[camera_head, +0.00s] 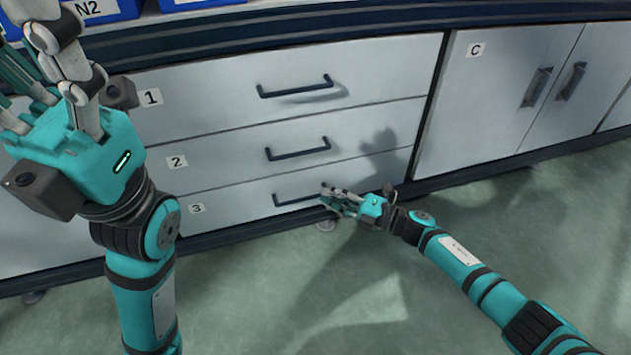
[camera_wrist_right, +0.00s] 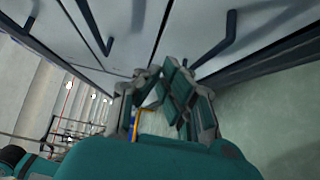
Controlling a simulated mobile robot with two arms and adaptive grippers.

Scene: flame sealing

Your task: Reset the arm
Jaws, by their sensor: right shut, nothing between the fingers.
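My right gripper (camera_head: 328,197) is low in front of the cabinet, at the right end of the handle (camera_head: 292,200) of drawer 3. Its fingers are shut with nothing held. I cannot tell whether they touch the handle. The right wrist view shows the same fingers (camera_wrist_right: 160,90) pointing toward the grey drawer fronts, with dark handles around them. My left gripper (camera_head: 35,65) is raised at the upper left of the head view, close to the camera. Its fingers point up and stand apart, and no object shows between them.
Drawer 1 (camera_head: 215,92), drawer 2 (camera_head: 225,150) and drawer 3 (camera_head: 240,205) look closed. Cabinet door C (camera_head: 490,110) is closed on the right. Blue bins (camera_head: 105,10) stand on the dark-edged counter (camera_head: 350,22). The green floor (camera_head: 480,215) is clear.

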